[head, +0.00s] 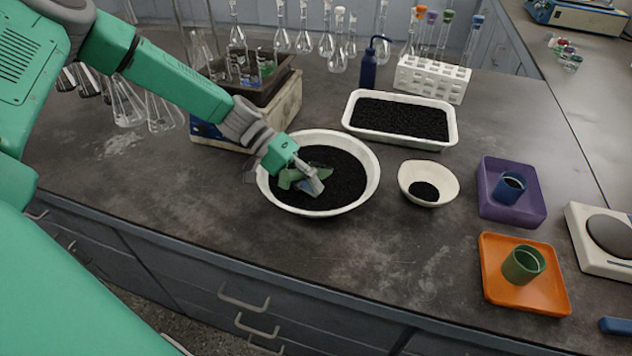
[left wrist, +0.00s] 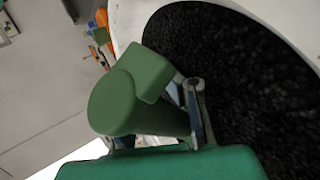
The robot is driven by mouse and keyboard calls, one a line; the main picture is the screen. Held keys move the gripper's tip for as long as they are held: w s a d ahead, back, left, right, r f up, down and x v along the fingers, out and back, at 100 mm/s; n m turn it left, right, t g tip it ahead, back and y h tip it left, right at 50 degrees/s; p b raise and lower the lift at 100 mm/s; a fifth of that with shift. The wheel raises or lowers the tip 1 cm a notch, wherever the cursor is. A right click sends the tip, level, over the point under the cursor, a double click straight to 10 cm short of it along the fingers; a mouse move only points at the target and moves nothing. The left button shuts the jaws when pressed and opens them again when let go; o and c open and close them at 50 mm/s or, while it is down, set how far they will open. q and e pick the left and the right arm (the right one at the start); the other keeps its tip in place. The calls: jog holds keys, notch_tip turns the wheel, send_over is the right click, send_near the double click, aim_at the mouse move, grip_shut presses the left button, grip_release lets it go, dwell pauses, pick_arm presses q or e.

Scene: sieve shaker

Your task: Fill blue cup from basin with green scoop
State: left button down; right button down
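The basin (head: 374,178) is a wide round white bowl filled with black granules, in the middle of the bench. My left gripper (head: 312,182) is low over its left half, shut on the green scoop (head: 289,177). The scoop (left wrist: 135,95) fills the middle of the left wrist view, with one finger (left wrist: 195,110) along its right side; the other finger is mostly hidden. I cannot tell whether the scoop holds granules. The blue cup (head: 509,187) stands upright in the purple tray (head: 488,205) at the right. My right gripper is not in view.
A green cup (head: 523,264) stands in an orange tray (head: 540,298). A small white bowl (head: 448,178) with some granules lies between basin and purple tray. Behind are a white granule tray (head: 352,122), a tube rack (head: 432,78) and flasks. A scale (head: 606,240) is far right.

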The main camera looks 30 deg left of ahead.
pick_arm(q)
jog(key=shift+a+r+p, duration=0.1)
jog(key=shift+r+p, duration=0.2)
jog(key=shift+a+f, duration=0.1)
jog(key=shift+b, duration=0.75)
jog(key=r+h+b, duration=0.1)
jog(key=b, duration=0.1)
jog(key=r+h+b, duration=0.2)
jog(key=b, duration=0.1)
jog(key=shift+a+h+b, duration=0.25)
jog(key=shift+h+b, duration=0.05)
jog(key=shift+h, duration=0.1)
jog(key=shift+s+r+b, duration=0.1)
jog(key=shift+r+b, duration=0.2)
jog(key=shift+r, duration=0.05)
